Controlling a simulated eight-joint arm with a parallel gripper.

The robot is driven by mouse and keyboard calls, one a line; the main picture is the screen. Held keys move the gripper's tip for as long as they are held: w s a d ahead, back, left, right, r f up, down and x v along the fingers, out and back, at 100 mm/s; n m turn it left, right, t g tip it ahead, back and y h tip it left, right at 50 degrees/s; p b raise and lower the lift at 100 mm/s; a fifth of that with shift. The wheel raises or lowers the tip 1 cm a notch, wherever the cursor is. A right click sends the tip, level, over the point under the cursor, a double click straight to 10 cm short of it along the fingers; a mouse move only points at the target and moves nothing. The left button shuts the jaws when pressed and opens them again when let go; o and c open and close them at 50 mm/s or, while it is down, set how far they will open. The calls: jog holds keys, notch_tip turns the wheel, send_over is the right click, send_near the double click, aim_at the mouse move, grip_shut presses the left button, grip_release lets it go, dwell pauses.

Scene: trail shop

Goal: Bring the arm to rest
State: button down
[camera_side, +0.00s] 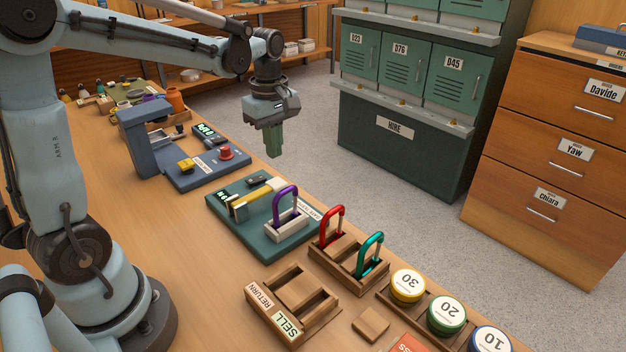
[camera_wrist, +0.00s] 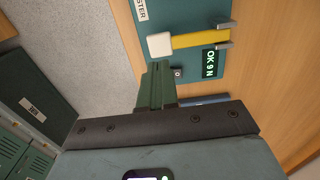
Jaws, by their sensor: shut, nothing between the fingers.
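My gripper (camera_side: 273,141) hangs in the air past the far edge of the workbench, pointing down, with its green fingers shut together and nothing between them. In the wrist view the closed fingers (camera_wrist: 156,88) point toward the teal tester board (camera_wrist: 185,14). In the side view that tester board (camera_side: 247,247) lies on the bench below and left of the gripper, with a purple carabiner (camera_side: 296,201) standing in its pale block. A yellow bar (camera_side: 245,201) lies on the board. In the wrist view its display reads OK 9 N.
A blue press-like station (camera_side: 142,143) with a red button (camera_side: 225,153) stands behind the tester. A wooden rack (camera_side: 350,275) holds red and teal carabiners. A RETURN/SELL tray (camera_side: 320,318) and round weights sit nearer. Green lockers (camera_side: 388,140) and wooden drawers (camera_side: 535,145) stand across the floor.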

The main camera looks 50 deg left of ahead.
jog(key=shift+s+d+r+m, duration=0.2)
jog(key=shift+s+d+m, duration=0.1)
jog(key=shift+m, duration=0.2)
jog(key=s+d+m+t, duration=0.7)
jog(key=d+m, duration=0.1)
jog(key=m, duration=0.9)
jog(key=shift+s+d+r, duration=0.2)
jog(key=shift+s+r, duration=0.05)
jog(key=shift+r, duration=0.15)
